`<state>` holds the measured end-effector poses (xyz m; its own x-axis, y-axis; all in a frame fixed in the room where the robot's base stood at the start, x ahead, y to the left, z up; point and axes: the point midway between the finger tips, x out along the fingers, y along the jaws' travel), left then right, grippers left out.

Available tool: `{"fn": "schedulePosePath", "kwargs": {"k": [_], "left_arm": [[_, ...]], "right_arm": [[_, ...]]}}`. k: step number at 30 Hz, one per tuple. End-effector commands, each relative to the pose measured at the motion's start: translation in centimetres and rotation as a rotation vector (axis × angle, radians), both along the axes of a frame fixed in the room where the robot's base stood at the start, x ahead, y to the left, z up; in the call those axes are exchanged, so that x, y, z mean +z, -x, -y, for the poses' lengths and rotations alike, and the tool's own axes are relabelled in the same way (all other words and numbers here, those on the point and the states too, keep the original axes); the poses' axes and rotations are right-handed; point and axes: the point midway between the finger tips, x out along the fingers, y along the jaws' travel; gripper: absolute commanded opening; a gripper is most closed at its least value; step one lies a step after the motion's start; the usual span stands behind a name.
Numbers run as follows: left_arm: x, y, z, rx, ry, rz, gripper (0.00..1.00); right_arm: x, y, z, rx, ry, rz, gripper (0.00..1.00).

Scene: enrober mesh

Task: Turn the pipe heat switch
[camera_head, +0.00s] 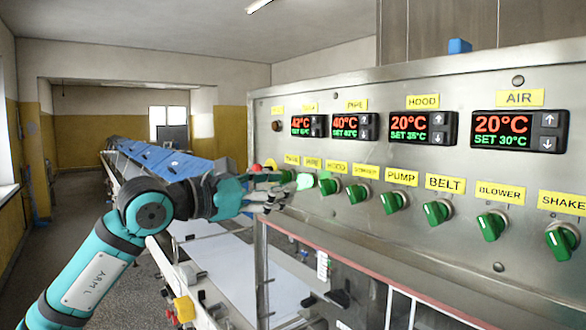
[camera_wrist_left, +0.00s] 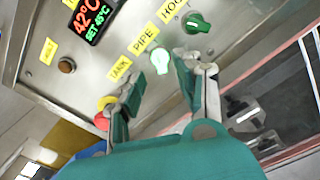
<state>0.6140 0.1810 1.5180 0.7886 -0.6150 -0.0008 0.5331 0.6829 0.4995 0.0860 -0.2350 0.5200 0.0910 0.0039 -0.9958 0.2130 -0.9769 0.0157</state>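The pipe heat switch (camera_head: 304,181) is a pale, bright green knob under the yellow PIPE label (camera_head: 312,163) on the steel control panel. In the left wrist view the same knob (camera_wrist_left: 160,62) shows near the fingertips, beside the PIPE label (camera_wrist_left: 143,40). My left gripper (camera_head: 285,196) is in front of the panel, just left of and slightly below this knob. In the wrist view its two fingers (camera_wrist_left: 168,92) stand apart with no knob between the tips; contact cannot be told. My right gripper is not in view.
The hood switch (camera_head: 327,184) is the close neighbour on the right; more green knobs, such as the pump switch (camera_head: 395,201), follow rightward. A red and yellow button (camera_wrist_left: 105,103) is by the left finger. Displays (camera_head: 353,126) sit above. A conveyor (camera_head: 175,170) runs behind my arm.

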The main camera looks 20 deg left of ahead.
Motion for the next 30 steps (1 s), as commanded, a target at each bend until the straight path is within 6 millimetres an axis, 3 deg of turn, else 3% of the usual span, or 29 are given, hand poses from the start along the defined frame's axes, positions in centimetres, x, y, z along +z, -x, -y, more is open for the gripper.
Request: {"fn": "schedulePosePath", "kwargs": {"k": [1, 7, 18, 27, 30], "left_arm": [[0.4, -0.7, 0.7, -0.003, 0.001, -0.002, 0.35], [0.2, -2.6, 2.1, -0.002, 0.002, 0.0, 0.35], [-0.1, -3.1, 2.4, 0.0, 0.0, 0.0, 0.35], [0.0, -3.1, 2.4, 0.0, 0.001, 0.001, 0.0], [0.0, -3.1, 2.4, 0.0, 0.001, 0.001, 0.0]], "right_arm": [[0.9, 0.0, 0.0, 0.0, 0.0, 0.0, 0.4], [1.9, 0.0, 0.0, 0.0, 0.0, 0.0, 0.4], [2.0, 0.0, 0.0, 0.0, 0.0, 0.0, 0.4], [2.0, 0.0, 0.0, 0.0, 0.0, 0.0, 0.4], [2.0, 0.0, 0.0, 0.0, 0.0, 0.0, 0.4]]}}
